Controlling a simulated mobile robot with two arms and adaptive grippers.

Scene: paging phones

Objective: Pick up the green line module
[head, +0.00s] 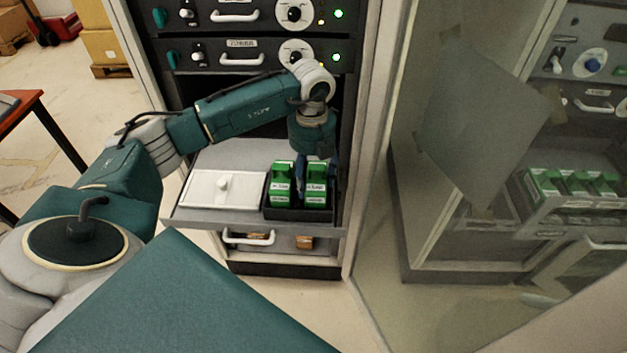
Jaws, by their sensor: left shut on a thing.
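Two green line modules with white labels stand side by side in a black tray (270,211) on the pulled-out shelf of the rack. One is the left module (281,187), the other the right module (315,188). My left gripper (316,169) reaches down from above, its dark fingers on either side of the right module's top. It is shut on that module, which still sits in the tray. The wrist hides part of the module tops and the space behind them. My right gripper is not in view.
A white lidded box (222,189) with a knob lies left of the tray on the grey shelf (190,217). Rack units (240,53) with knobs and handles are above, a drawer handle (248,238) below. A glossy door panel (440,240) on the right shows what looks like a reflection.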

